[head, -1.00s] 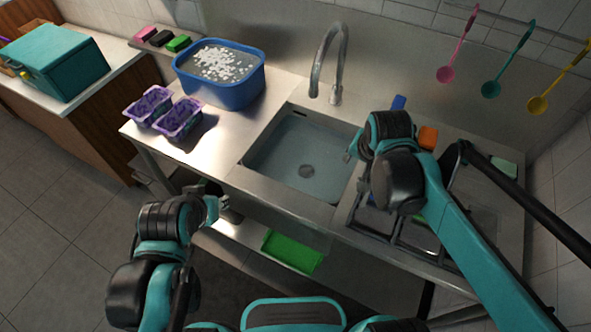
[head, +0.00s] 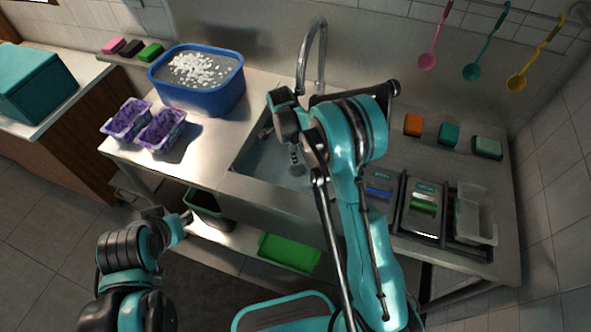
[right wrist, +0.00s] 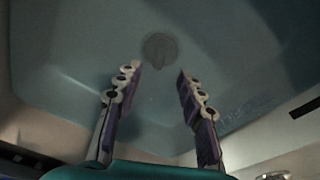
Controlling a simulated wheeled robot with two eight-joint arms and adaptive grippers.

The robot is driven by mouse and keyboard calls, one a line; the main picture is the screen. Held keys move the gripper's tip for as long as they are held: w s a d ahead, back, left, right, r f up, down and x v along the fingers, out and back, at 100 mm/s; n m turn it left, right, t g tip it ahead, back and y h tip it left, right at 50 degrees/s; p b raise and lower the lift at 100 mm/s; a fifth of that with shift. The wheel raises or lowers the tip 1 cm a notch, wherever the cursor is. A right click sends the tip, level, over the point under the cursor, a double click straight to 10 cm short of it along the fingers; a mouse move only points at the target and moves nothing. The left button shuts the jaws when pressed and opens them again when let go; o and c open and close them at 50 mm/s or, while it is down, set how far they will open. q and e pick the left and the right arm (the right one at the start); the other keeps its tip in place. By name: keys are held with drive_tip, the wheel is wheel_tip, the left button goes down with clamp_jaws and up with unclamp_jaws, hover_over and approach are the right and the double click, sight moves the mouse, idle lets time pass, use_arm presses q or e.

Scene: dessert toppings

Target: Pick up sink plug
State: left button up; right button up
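The sink plug (right wrist: 159,48) is a dark grey round piece with a small raised middle, lying on the floor of the sink basin (right wrist: 75,95) in the right wrist view. In the head view the basin (head: 246,155) is partly covered by my right arm, and the plug shows only in part. My right gripper (right wrist: 158,72) is open and empty; the plug is beyond its fingertips, roughly between them. In the head view my right gripper (head: 279,143) is over the basin. My left gripper (head: 176,219) is low in front of the counter; its fingers are unclear.
A curved faucet (head: 321,50) rises behind the basin. A blue tub (head: 205,101) and two purple-filled trays (head: 160,131) stand left. Sponges (head: 412,124) and racks (head: 421,228) lie right. A green tray (head: 289,253) is on the lower shelf.

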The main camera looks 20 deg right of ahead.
sight(297, 169)
wheel_tip(297, 169, down, 2)
drive_tip(key=shift+f+b, duration=0.1)
drive_tip(key=shift+b, duration=0.2)
drive_tip(key=f, duration=0.1)
drive_tip(key=f+b, duration=0.1)
drive_tip(key=f, duration=0.1)
drive_tip(key=f+b, duration=0.1)
drive_tip(key=shift+d+f, duration=0.15)
drive_tip(key=shift+d, duration=0.15)
drive_tip(key=shift+d+f, duration=0.1)
drive_tip(key=shift+f, duration=0.3)
drive_tip(key=shift+s+r, duration=0.1)
drive_tip(key=shift+c, duration=0.9)
clamp_jaws()
